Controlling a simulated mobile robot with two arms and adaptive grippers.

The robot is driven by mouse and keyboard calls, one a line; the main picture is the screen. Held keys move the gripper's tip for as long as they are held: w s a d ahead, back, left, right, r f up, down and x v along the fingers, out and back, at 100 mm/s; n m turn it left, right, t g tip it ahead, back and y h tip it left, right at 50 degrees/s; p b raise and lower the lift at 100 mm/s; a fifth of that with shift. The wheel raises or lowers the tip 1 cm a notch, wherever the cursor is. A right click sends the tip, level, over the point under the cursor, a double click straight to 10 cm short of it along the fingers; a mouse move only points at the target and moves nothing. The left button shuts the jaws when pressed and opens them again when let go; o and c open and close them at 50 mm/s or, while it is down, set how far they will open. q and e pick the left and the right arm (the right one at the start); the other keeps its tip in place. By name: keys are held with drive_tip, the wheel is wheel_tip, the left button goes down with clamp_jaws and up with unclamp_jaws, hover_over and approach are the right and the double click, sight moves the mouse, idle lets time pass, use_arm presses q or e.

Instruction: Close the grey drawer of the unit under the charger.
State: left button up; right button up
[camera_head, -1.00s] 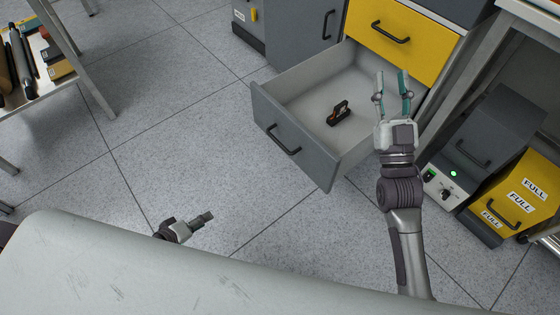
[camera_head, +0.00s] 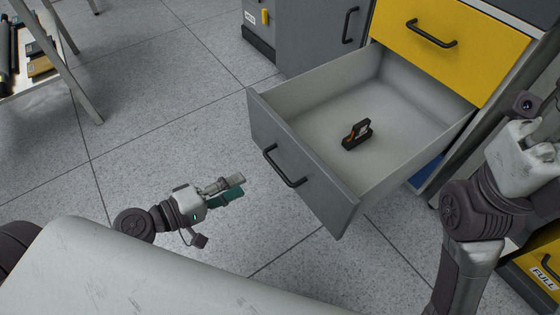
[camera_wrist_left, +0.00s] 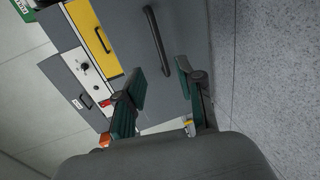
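The grey drawer (camera_head: 305,165) stands pulled far out of the unit below a yellow drawer (camera_head: 450,42), with a dark bar handle (camera_head: 284,166) on its front.
A grey cabinet (camera_head: 318,35) stands left of the unit. A table leg (camera_head: 72,75) and a shelf with tools are at the upper left. A yellow box marked FULL (camera_head: 540,275) is at the lower right. The floor (camera_head: 150,120) left of the drawer is clear.

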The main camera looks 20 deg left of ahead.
sight(277, 167)
use_arm(q)
drive_tip(key=p+x, duration=0.1)
drive_tip(key=x, duration=1.1)
clamp_jaws()
